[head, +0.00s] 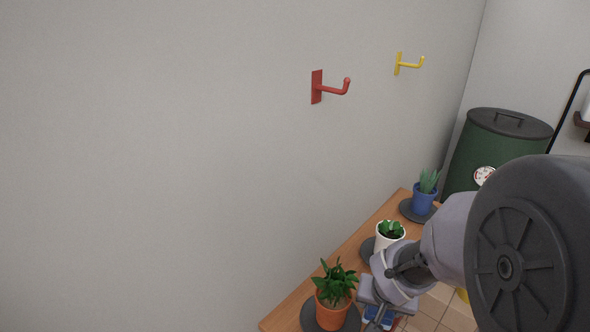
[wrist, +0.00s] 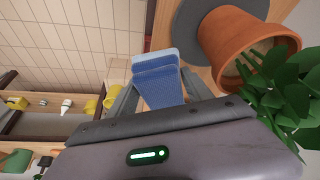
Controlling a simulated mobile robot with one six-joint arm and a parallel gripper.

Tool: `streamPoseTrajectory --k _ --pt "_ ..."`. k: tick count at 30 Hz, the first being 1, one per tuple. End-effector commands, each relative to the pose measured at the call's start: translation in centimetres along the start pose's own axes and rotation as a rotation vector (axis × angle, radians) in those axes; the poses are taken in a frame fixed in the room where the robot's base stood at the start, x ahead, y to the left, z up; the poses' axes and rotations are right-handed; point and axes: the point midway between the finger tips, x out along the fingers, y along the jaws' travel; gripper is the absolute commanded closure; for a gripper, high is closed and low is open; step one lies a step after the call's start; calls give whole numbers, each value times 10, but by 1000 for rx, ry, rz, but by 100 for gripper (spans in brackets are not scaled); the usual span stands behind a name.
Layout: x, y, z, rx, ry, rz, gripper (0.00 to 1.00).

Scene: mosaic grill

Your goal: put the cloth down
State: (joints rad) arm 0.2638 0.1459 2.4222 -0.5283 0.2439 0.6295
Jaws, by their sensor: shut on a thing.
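The blue cloth (wrist: 160,85), with a lighter blue edge, is between the fingers of my gripper (wrist: 157,98), seen in the wrist view. My gripper is shut on it. In the head view the cloth (head: 379,318) shows at the bottom, below my gripper (head: 378,296), beside the orange pot. The cloth is by the edge of the wooden shelf (head: 286,311). I cannot tell whether the cloth touches the wood.
An orange pot with a leafy plant (head: 334,309) stands close by on a dark round mat (wrist: 192,35). A white pot (head: 389,236) and a blue pot (head: 424,202) stand farther along. Red (head: 330,88) and yellow (head: 410,64) hooks are on the wall.

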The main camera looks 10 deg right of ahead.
Motion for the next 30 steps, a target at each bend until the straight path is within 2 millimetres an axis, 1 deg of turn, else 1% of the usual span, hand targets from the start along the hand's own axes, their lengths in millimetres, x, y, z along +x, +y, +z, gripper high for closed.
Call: streamPoseTrajectory --k 1,3,6,9,11,16,17,18,22,26,27,29,30 --pt "11 -4 -10 1 -3 1 74" --pt "21 -9 -27 1 -3 2 74" --pt "33 -15 -47 0 -3 2 74" --pt "39 -18 -60 1 -2 1 74" --pt "45 -19 -61 1 -2 1 74" --pt "75 -19 -48 1 -3 2 74" --pt "77 -19 -48 0 -3 2 74" --pt "76 -19 -48 0 -3 2 79" --pt "73 -19 -49 1 -3 2 79" --pt "76 -19 -48 1 -2 2 79" --pt "74 -19 -48 1 -2 2 34" --pt "74 -19 -49 1 -2 2 22" --pt "74 -19 -49 1 -2 2 20"
